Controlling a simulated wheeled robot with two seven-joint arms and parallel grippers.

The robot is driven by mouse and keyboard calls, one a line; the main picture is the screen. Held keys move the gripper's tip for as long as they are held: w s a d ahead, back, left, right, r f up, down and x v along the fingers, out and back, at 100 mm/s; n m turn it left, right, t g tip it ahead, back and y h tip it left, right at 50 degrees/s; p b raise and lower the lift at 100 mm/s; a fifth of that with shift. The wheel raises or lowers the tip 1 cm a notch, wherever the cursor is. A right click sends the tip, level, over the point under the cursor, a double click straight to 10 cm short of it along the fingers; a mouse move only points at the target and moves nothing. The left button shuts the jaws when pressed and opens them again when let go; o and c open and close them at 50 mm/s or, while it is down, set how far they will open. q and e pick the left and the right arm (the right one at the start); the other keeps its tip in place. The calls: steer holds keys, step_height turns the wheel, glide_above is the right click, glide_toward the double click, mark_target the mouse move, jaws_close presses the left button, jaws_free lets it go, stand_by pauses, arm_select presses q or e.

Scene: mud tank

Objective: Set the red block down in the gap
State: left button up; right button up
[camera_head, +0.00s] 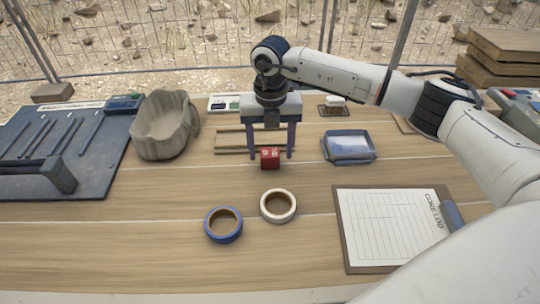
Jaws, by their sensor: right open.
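The red block (270,160) has pale marks on its face and appears to sit on the wooden table. My right gripper (271,154) points down over it, with its two fingers apart on either side of the block. The fingers look clear of the block's sides. In front of the block stand a white tape roll (265,211) and, to its left, a blue tape roll (208,229), close together. A low wooden rack (228,140) lies behind the gripper and is partly hidden by it. Which space is the gap, I cannot tell. My left gripper is not in view.
A grey-brown bag (163,125) and a dark tool board (95,170) are at left. A blue-rimmed tray (348,147) lies right of the block, with a clipboard (385,225) at front right. Bare table (120,235) lies at front left.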

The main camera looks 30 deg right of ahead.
mark_target(270, 157)
steer(key=shift+f, duration=1.4)
steer(key=c, duration=1.2)
